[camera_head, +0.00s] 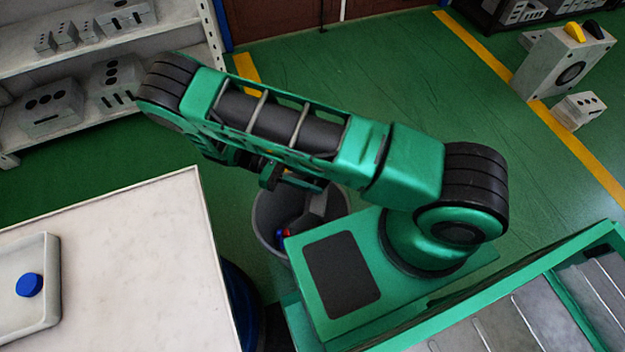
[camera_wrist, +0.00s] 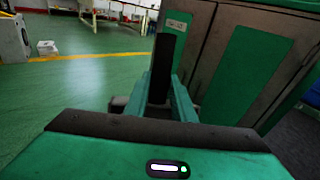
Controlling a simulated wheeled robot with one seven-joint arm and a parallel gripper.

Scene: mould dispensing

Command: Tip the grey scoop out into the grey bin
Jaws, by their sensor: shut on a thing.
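The grey bin (camera_head: 262,222) stands on the green floor behind my arm's base, partly hidden by my arm. A grey angular shape, which looks like the scoop (camera_head: 322,207), shows at the bin's mouth below my arm; its tilt is hard to tell. My gripper (camera_wrist: 160,100) is shut on a dark upright bar, seemingly the scoop's handle (camera_wrist: 163,65). The scoop's bowl is mostly hidden in the wrist view.
A white table (camera_head: 130,260) at the left bears a pale tray (camera_head: 52,310) with a blue piece (camera_head: 29,285). Shelves (camera_head: 60,130) with grey blocks stand at the upper left. Green cabinets (camera_wrist: 250,60) fill the wrist view's right. Open floor (camera_head: 400,70) lies beyond my arm.

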